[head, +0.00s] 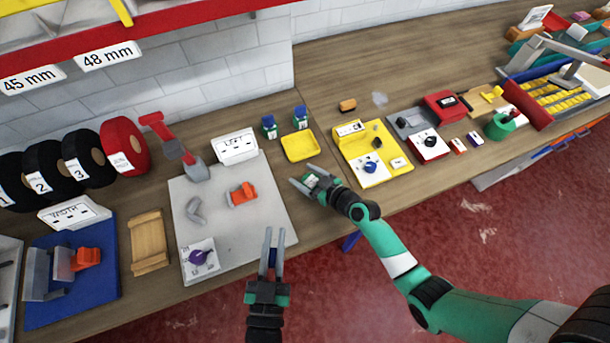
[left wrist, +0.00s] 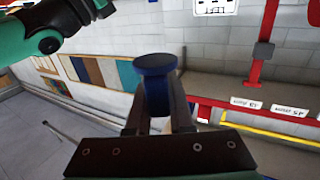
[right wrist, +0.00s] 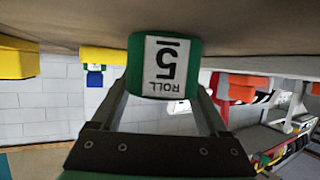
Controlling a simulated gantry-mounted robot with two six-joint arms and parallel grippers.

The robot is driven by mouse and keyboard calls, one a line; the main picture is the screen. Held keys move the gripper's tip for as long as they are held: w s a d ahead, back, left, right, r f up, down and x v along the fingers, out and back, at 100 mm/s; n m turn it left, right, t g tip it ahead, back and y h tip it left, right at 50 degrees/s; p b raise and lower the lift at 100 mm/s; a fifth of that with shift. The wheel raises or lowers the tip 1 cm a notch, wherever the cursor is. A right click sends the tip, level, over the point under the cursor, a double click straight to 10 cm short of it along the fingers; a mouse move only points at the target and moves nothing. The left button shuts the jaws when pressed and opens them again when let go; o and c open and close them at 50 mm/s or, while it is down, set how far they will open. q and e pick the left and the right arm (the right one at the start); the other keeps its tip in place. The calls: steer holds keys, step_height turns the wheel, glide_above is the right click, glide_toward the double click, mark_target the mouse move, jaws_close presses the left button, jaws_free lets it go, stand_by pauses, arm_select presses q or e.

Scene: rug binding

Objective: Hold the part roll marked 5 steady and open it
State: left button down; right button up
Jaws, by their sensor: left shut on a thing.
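The part roll marked 5 (right wrist: 165,68) is green with a white label, upside down in the right wrist view. It sits between the fingers of my right gripper (head: 307,178), which is shut on it by the table's front edge. Its other end is hidden. My left gripper (head: 270,242) is shut on a blue cap-like piece (left wrist: 155,82) with a wide round top, apart from the roll and in front of the grey mat. In the head view this piece is hard to make out.
The grey mat (head: 255,225) carries a red-orange part and a purple knob. A yellow board (head: 385,150) lies right of the right gripper. Red floor is open in front.

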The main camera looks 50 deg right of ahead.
steer(key=shift+o, duration=1.4)
steer(key=shift+r+p, duration=0.25)
steer(key=shift+p, duration=0.05)
steer(key=p+v, duration=0.1)
steer(key=v, duration=1.1)
steer(key=shift+f, duration=0.1)
